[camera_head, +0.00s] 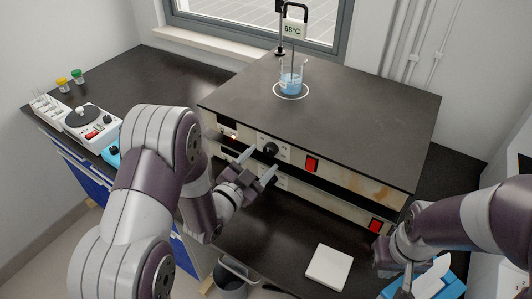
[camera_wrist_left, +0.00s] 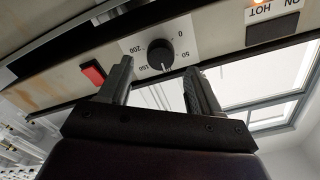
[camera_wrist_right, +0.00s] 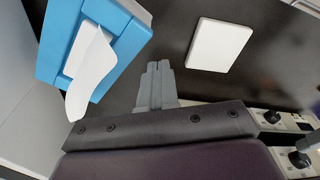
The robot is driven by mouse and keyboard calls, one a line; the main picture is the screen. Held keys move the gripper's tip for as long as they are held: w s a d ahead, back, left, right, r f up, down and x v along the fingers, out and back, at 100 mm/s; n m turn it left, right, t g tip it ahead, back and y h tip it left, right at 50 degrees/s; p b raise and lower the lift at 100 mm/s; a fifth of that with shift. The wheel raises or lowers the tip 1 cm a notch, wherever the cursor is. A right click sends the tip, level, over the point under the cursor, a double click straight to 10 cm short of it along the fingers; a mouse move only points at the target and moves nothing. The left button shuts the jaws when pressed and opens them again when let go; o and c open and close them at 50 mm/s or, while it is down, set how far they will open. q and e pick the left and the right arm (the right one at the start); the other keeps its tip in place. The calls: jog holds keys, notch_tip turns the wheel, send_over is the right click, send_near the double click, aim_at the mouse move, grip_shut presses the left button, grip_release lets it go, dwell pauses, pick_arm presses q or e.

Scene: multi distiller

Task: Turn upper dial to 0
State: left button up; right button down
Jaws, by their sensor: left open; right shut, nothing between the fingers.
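The upper dial (camera_head: 270,149) is a black knob on the front of the upper hotplate unit (camera_head: 330,115). It also shows in the left wrist view (camera_wrist_left: 158,53), upside down, with labels 0, 50, 150 and 200 around it. Its white mark points between 50 and 150. My left gripper (camera_head: 259,164) is open in front of the panel. Its fingers (camera_wrist_left: 162,75) show on either side of the dial in the wrist view, apart from it, with nothing between them. My right gripper (camera_wrist_right: 157,82) is shut and empty, away from the dials.
A beaker (camera_head: 291,78) of blue liquid with a probe stands on the upper plate. Red switches (camera_head: 311,164) are on the fronts. A blue tissue box (camera_wrist_right: 95,45) and a white pad (camera_wrist_right: 219,44) lie near my right gripper. A small white device (camera_head: 90,122) stands left.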

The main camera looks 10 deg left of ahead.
aim_at(269, 153)
pick_arm(q)
jog(key=shift+x, duration=1.55)
jog(key=shift+c, duration=0.3)
jog(key=c, duration=1)
